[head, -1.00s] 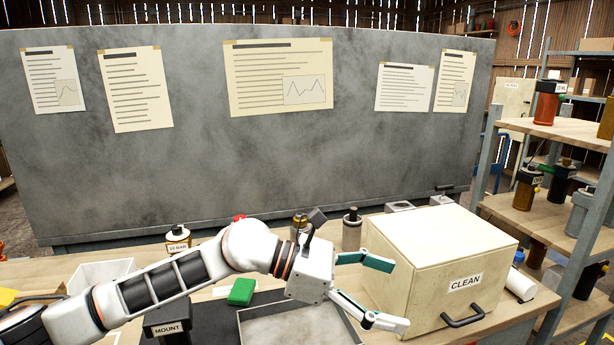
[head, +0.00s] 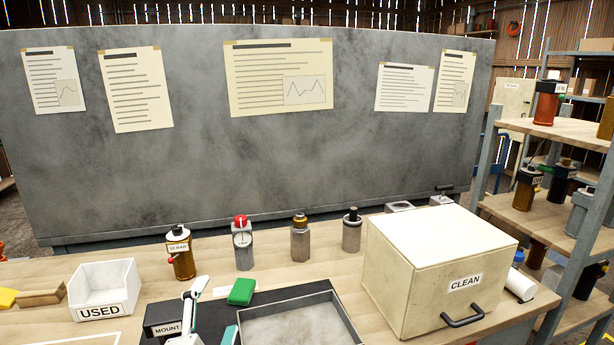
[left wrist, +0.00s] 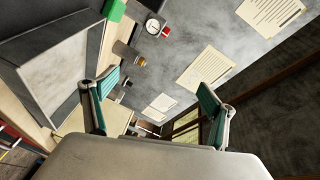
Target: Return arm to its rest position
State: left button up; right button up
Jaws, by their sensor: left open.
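My left gripper (head: 210,318) is at the bottom of the head view, in front of the black MOUNT block (head: 165,322) and left of the grey tray (head: 300,320). Only its finger parts show there; the rest of the arm is below the frame. In the left wrist view its two teal-padded fingers (left wrist: 158,88) are spread wide with nothing between them. My right gripper is not in view.
The bench holds a USED bin (head: 103,288), a 10 BAR bottle (head: 181,252), a gauge (head: 242,245), metal cylinders (head: 300,240), a green block (head: 241,291) and a CLEAN box (head: 440,270). A grey panel (head: 200,170) stands behind; shelves (head: 560,130) are at right.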

pick_arm(q)
jog(key=s+a+f+n+g+y, duration=0.1)
jog(key=s+a+f, duration=0.2)
jog(key=f, duration=0.1)
jog(key=s+a+f+n+g+y, duration=0.1)
jog(key=s+a+f+n+g, duration=0.1)
jog(key=s+a+f, duration=0.1)
jog(key=s+a+f+n+g+y, duration=0.1)
jog(key=s+a+f+g, duration=0.1)
jog(key=s+a+f, duration=0.1)
jog(key=shift+s+a+f, duration=0.15)
jog(key=shift+a+f, duration=0.4)
jog(key=shift+f, duration=0.3)
jog(key=s+a+f+n+g+y, duration=0.1)
jog(key=s+a+f+n+g, duration=0.2)
jog(key=s, duration=0.4)
jog(key=s+a+f+g+y, duration=0.1)
jog(key=s+a+f+g, duration=0.1)
jog(key=s+a+f, duration=0.4)
jog(key=d+f+n+t+h, duration=0.3)
jog(key=d+f+h, duration=0.4)
jog(key=d+f, duration=0.6)
jog(key=d, duration=0.4)
jog(key=shift+f+b, duration=0.25)
jog(key=shift+b, duration=0.05)
